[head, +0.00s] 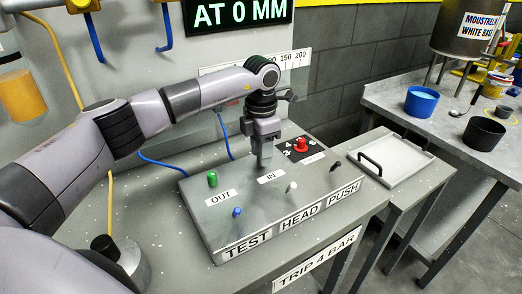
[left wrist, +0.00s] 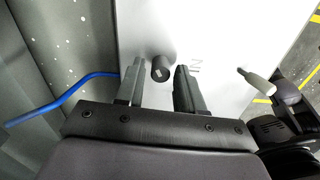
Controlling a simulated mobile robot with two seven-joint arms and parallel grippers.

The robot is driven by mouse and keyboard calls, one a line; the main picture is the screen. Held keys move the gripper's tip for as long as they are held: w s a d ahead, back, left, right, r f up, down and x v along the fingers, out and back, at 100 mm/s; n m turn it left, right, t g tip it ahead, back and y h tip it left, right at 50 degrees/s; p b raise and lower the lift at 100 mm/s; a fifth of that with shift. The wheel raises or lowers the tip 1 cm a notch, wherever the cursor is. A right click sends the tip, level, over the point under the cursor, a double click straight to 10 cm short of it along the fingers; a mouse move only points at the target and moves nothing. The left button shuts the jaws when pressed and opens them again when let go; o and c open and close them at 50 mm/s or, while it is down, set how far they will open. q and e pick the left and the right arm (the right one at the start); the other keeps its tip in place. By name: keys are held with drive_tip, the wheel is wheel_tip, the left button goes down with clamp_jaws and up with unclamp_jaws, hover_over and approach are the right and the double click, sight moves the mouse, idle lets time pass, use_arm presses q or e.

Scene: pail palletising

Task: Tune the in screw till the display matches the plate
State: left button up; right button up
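The in screw (left wrist: 162,68) is a dark round knob on the grey test box (head: 245,185), beside the IN label (head: 270,177). My left gripper (head: 264,163) points down at it and hides it in the head view. In the left wrist view its fingers are open, one on each side of the screw, with a narrow gap at the right finger. The display (head: 238,14) is cut off at the top; its visible line reads "AT 0 MM". The plate (head: 315,262) on the bench front reads "TRIP 4 BAR". My right gripper is not in view.
The box top also carries a green knob (head: 212,179), a blue lever (head: 237,212), a white lever (head: 291,187), a black lever (head: 335,165) and a red knob (head: 301,145) on a numbered dial. A white tray (head: 405,172) and blue pail (head: 421,101) stand at right.

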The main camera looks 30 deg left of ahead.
use_arm(q)
drive_tip(key=shift+o, duration=0.3)
wheel_tip(320, 180, up, 7)
drive_tip(key=shift+r+b, duration=0.1)
drive_tip(key=shift+b, duration=0.3)
drive_tip(key=shift+s, duration=0.1)
idle(0.4)
